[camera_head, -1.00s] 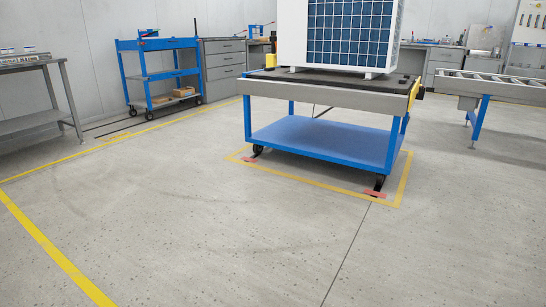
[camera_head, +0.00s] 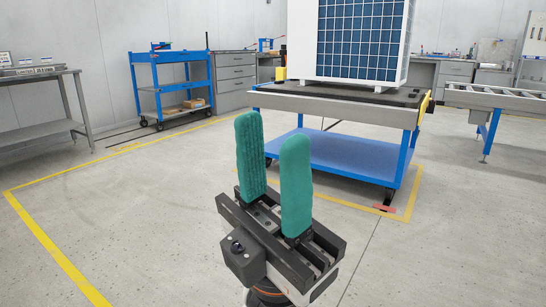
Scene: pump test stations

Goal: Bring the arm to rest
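My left gripper (camera_head: 275,180) stands in the lower middle of the head view, pointing up. Its two green padded fingers are apart with nothing between them, so it is open and empty. It is in front of the blue cart (camera_head: 345,160) and hides part of the cart's left side. It appears apart from the cart. My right gripper does not show.
A white unit with a blue grille (camera_head: 362,38) stands on the cart. A blue trolley (camera_head: 172,88) and a grey bench (camera_head: 40,135) stand at the left. A roller conveyor (camera_head: 500,98) is at the right. The floor (camera_head: 150,230) at the left front is clear.

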